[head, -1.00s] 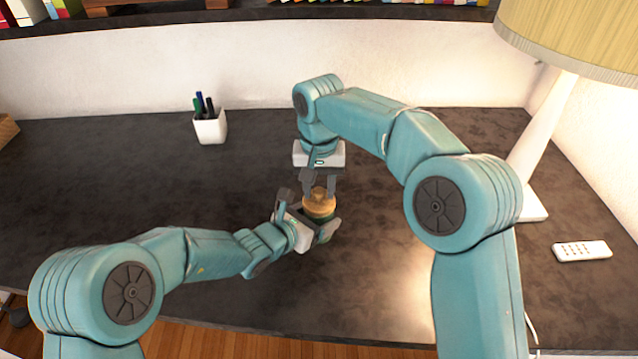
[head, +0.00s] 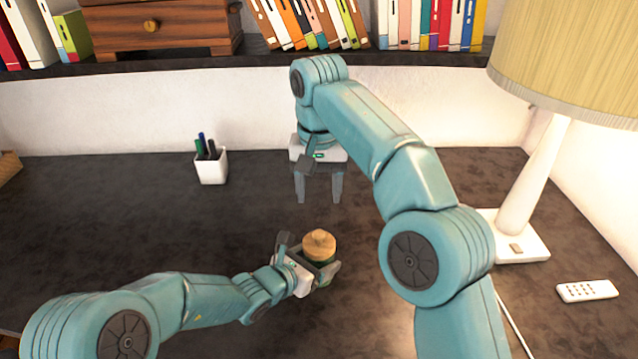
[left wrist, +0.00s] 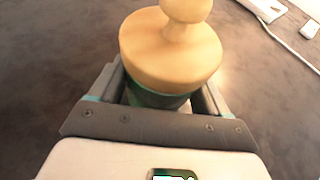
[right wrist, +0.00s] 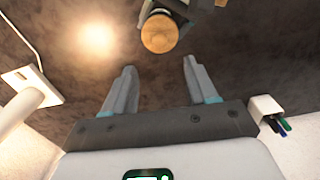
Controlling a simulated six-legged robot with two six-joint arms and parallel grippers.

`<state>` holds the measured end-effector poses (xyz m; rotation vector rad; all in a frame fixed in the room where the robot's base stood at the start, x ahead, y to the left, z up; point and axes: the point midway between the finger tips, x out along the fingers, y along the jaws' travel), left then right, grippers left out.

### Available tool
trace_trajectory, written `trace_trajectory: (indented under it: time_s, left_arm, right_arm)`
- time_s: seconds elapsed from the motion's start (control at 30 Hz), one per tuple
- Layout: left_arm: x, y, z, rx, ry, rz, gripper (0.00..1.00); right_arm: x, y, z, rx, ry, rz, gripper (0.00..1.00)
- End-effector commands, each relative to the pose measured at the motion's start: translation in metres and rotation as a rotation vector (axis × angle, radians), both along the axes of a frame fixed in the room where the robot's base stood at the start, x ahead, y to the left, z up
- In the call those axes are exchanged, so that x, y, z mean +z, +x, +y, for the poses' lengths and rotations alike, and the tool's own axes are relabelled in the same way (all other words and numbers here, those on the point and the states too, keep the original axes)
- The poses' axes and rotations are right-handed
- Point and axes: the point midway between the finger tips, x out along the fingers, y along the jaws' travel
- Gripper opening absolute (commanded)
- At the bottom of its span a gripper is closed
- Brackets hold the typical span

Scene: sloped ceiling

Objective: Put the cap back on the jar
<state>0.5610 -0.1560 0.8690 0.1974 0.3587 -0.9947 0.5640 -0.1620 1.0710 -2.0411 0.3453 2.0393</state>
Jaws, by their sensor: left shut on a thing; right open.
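The jar (left wrist: 160,98) is dark green and stands on the desk, mostly hidden by the cap and my left gripper. The tan wooden cap (head: 319,244), with a round knob, sits on top of the jar; it also shows in the left wrist view (left wrist: 170,50) and the right wrist view (right wrist: 160,33). My left gripper (head: 312,272) is shut around the jar's body, below the cap. My right gripper (head: 318,198) is open and empty, above and behind the jar, apart from the cap. Its two spread fingers show in the right wrist view (right wrist: 157,85).
A white pen cup (head: 212,166) stands at the back left of the dark desk (head: 100,220). A lamp (head: 520,200) and a white remote (head: 587,291) are on the right. A shelf with books (head: 310,22) and a drawer box (head: 160,28) is above. The desk's left middle is clear.

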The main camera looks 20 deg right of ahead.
Motion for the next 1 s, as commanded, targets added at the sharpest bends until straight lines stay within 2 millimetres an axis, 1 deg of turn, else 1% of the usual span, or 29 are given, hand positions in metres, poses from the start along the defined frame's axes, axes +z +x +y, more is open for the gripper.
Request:
trace_trajectory:
  time_s: [0.1, 0.2, 0.5, 0.53, 0.57, 0.6, 0.83, 0.93, 1.0]
  left_arm:
    - [-0.002, -0.001, 0.0, -0.001, 0.004, 0.004, 0.22]
    - [-0.002, -0.001, 0.0, -0.001, 0.004, 0.004, 0.22]
    - [-0.002, -0.001, 0.0, -0.001, 0.004, 0.004, 0.22]
    - [-0.002, -0.001, 0.0, -0.001, 0.003, 0.002, 0.86]
    - [-0.002, -0.001, 0.0, -0.001, 0.003, 0.002, 0.96]
    - [-0.002, -0.001, 0.0, -0.001, 0.003, 0.002, 1.0]
    - [0.0, -0.001, 0.001, 0.0, 0.001, 0.001, 1.0]
    - [0.003, -0.004, 0.007, 0.001, 0.0, 0.0, 1.0]
    - [0.007, -0.009, 0.016, 0.001, -0.001, -0.001, 1.0]
  right_arm:
    - [0.008, 0.0, 0.0, 0.001, 0.001, -0.001, 0.57]
    - [0.011, -0.001, 0.0, 0.001, 0.001, 0.0, 0.57]
    - [0.012, -0.001, 0.0, 0.001, 0.001, 0.001, 0.57]
    - [0.012, -0.001, 0.0, 0.001, 0.001, 0.001, 0.57]
    - [0.012, -0.001, 0.0, 0.001, 0.001, 0.001, 0.57]
    - [0.012, -0.001, 0.0, 0.0, 0.001, 0.001, 0.57]
    - [0.012, -0.001, 0.0, 0.0, 0.001, 0.001, 0.57]
    - [0.01, -0.001, 0.0, 0.0, 0.001, 0.0, 0.57]
    - [0.008, -0.001, 0.0, 0.0, 0.001, 0.001, 0.57]
